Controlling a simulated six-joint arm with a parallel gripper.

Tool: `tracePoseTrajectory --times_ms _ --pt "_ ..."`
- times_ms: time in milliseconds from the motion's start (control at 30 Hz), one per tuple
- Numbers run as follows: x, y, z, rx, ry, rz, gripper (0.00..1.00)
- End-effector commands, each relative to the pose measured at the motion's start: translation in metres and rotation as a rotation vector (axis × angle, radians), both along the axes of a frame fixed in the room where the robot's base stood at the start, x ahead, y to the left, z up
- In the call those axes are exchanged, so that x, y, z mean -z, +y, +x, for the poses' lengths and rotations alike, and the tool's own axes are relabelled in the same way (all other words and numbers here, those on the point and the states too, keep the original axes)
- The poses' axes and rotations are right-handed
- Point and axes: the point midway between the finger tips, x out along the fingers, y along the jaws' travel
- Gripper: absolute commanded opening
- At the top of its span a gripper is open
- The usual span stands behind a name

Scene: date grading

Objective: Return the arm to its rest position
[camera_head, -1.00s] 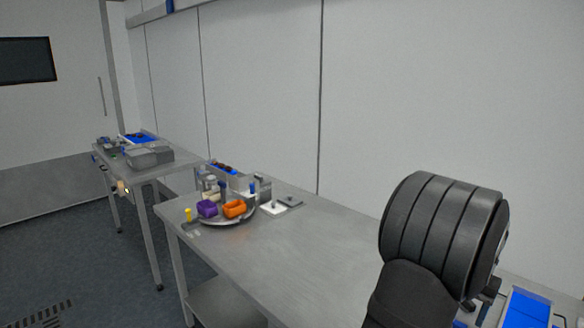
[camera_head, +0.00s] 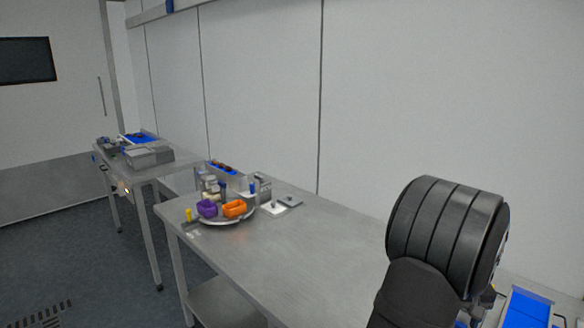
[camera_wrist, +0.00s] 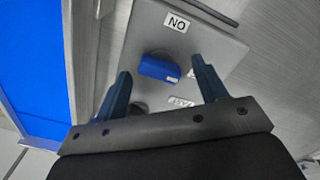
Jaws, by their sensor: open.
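My gripper (camera_wrist: 161,64) is open in the wrist view, with its two blue-grey fingers spread apart. A small blue block or knob (camera_wrist: 158,69) shows between the fingertips in the picture, on a grey panel (camera_wrist: 213,43); I cannot tell how far beyond the fingers it is. Nothing is held. In the head view my dark arm (camera_head: 445,235) stands at the lower right, and its bulk hides most of the gripper.
A steel table (camera_head: 290,255) is largely bare in the middle. At its far end a round tray (camera_head: 228,219) bears a purple bin (camera_head: 207,208) and an orange bin (camera_head: 234,208). A blue-surfaced unit (camera_head: 527,309) is at the lower right. A second table (camera_head: 150,174) stands behind.

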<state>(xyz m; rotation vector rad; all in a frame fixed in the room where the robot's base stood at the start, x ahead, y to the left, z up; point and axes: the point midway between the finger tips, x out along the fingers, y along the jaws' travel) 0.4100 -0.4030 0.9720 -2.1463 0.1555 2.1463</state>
Motion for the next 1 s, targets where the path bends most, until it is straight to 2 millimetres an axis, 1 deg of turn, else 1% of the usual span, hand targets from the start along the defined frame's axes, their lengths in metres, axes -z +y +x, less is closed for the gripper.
tracePoseTrajectory --times_ms 800,1000 --pt "-0.0001 0.0000 0.0000 -0.659 0.000 0.000 0.65" --pt "-0.0001 -0.0001 0.0000 -0.780 0.000 0.000 0.65"
